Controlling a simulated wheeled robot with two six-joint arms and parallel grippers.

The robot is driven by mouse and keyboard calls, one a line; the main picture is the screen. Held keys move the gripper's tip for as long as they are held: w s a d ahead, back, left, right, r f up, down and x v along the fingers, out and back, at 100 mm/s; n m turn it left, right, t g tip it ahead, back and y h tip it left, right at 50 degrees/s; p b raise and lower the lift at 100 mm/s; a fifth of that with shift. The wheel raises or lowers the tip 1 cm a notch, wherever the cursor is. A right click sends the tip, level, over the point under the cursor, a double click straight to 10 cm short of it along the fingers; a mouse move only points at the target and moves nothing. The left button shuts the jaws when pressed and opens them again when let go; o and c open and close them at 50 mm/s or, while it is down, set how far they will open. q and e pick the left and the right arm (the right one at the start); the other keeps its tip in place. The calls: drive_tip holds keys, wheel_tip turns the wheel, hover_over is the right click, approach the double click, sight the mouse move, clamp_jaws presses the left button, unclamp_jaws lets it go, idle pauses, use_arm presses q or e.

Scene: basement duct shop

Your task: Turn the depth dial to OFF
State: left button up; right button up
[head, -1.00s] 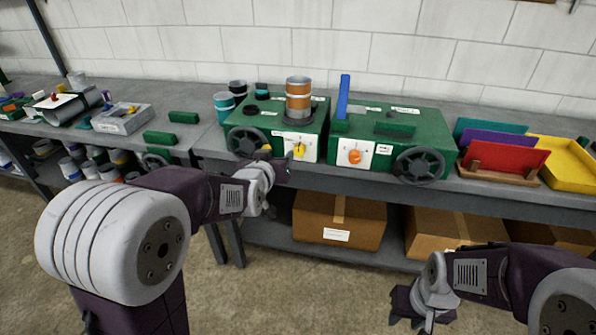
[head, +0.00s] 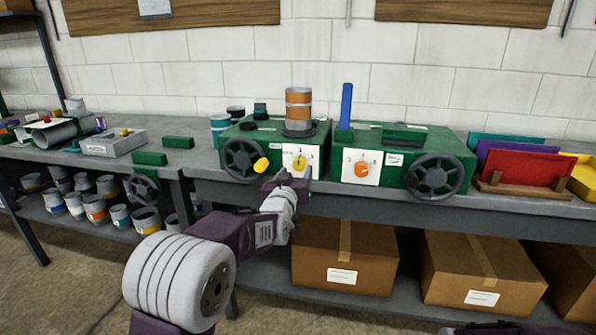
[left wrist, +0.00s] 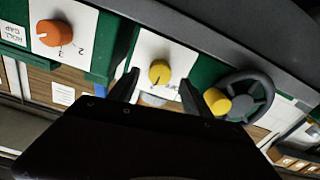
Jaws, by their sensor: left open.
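The yellow dial (head: 299,163) sits on a white plate on the front of the left green machine (head: 270,134). Its name label is too small to read. In the left wrist view the yellow dial (left wrist: 159,72) shows upside down, with a dark pointer mark. My left gripper (head: 287,182) is open just in front of and below this dial. In the left wrist view its two fingers (left wrist: 158,82) appear either side of the dial, with no clear contact. An orange dial (head: 362,169) on the right machine has a ROLL GAP label (left wrist: 14,33). My right gripper (head: 485,328) barely shows at the bottom edge.
A black handwheel with a yellow knob (head: 243,160) is close left of the yellow dial. Another handwheel (head: 434,177) is on the right machine. The grey bench edge (head: 230,188) runs below the machines. Cardboard boxes (head: 345,258) stand on the lower shelf.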

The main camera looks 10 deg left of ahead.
sight(299, 167)
use_arm(q)
drive_tip(key=shift+w, duration=1.75)
clamp_jaws()
